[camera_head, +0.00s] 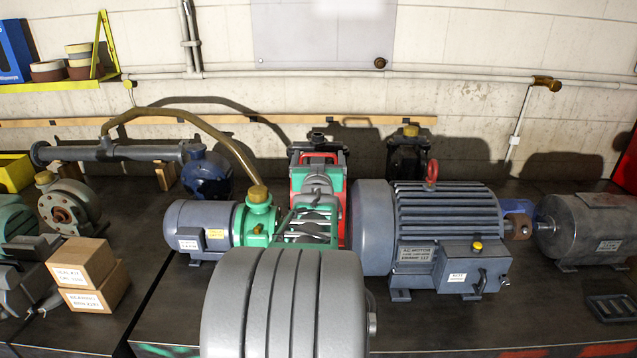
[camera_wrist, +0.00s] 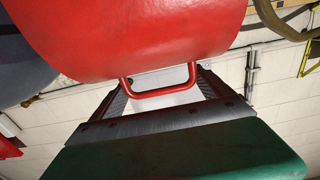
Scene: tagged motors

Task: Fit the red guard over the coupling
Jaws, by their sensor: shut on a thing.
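The red guard (camera_wrist: 140,35) fills the upper part of the wrist view as a smooth curved shell with a thin red handle. My gripper (camera_wrist: 163,88) is shut on that handle, its dark fingers on both sides. In the head view red surfaces show around the green parts of my arm's end; I cannot tell how much of this is guard. A brownish shaft piece, seemingly the coupling (camera_head: 519,226), sits between the large grey motor (camera_head: 445,225) and the grey cylindrical machine (camera_head: 590,228) at right. The gripper is well left of it.
A small blue-grey motor (camera_head: 200,228) stands left of my arm. Cardboard boxes (camera_head: 88,275) are at left. A black tray (camera_head: 611,307) lies at front right. The front bench strip is mostly clear.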

